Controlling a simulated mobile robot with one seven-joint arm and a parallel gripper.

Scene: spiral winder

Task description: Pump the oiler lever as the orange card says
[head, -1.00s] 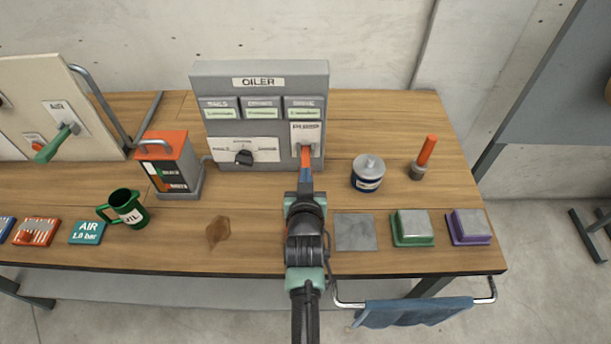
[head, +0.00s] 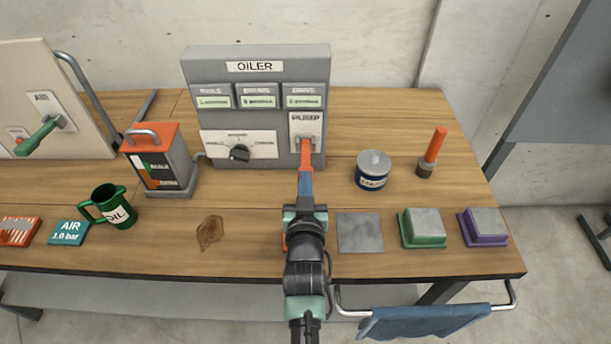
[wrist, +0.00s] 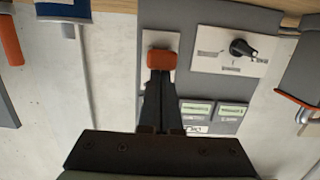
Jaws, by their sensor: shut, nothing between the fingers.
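The grey oiler (head: 256,115) stands at the back of the table with a pump plate (head: 306,119) on its right. The orange pump lever (head: 306,154) points out from that plate toward me. My gripper (head: 306,182) is at the lever's near end in the head view. In the wrist view, my dark fingers (wrist: 161,92) are shut together, with the orange lever end (wrist: 161,57) right at their tips. Whether they touch is unclear. The orange card (head: 18,231) lies at the table's left; its writing is too small to read.
The selector knob (head: 240,152) is left of the lever. A blue tin (head: 372,176), an orange-handled tool (head: 432,152), green (head: 422,228) and purple (head: 483,228) blocks stand right. An oil jug (head: 112,208), orange-topped can (head: 161,162) and teal card (head: 69,232) are left.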

